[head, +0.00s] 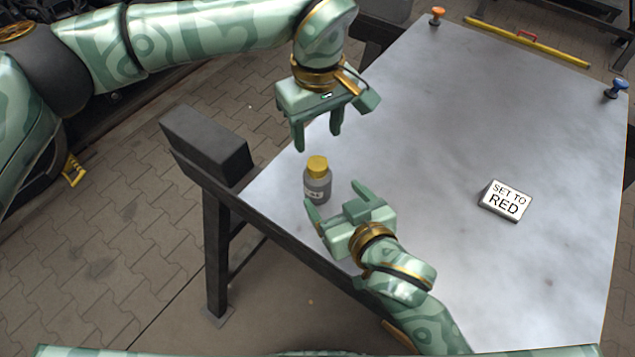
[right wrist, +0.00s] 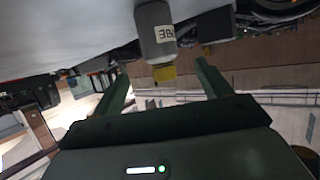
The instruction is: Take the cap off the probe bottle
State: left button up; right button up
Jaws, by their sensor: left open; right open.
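The probe bottle (head: 317,184) is a small grey bottle with a white label, standing upright near the left edge of the metal table (head: 430,130). Its yellow cap (head: 317,165) is on top. In the right wrist view the bottle (right wrist: 154,28) and cap (right wrist: 164,74) appear upside down, ahead of the fingers. My left gripper (head: 318,142) is open and empty, pointing down above and slightly behind the cap, apart from it. My right gripper (head: 335,193) is open, its fingers toward the bottle from the front right. I cannot tell whether it touches the bottle.
A sign reading "SET TO RED" (head: 505,200) sits on the right of the table. An orange knob-like piece (head: 437,16), a yellow level-like bar (head: 527,42) and a blue knob-like piece (head: 617,88) are along the far side. The table's middle is clear.

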aim_at(315, 173)
jog(key=x, duration=1)
jog(key=shift+w+a+f, duration=0.15)
jog(key=shift+w+f, duration=0.05)
grip_shut()
pick_arm(q)
jog(key=shift+f, duration=4.05)
jog(key=c, duration=1)
jog(key=n, duration=0.3)
jog(key=o, duration=1.1)
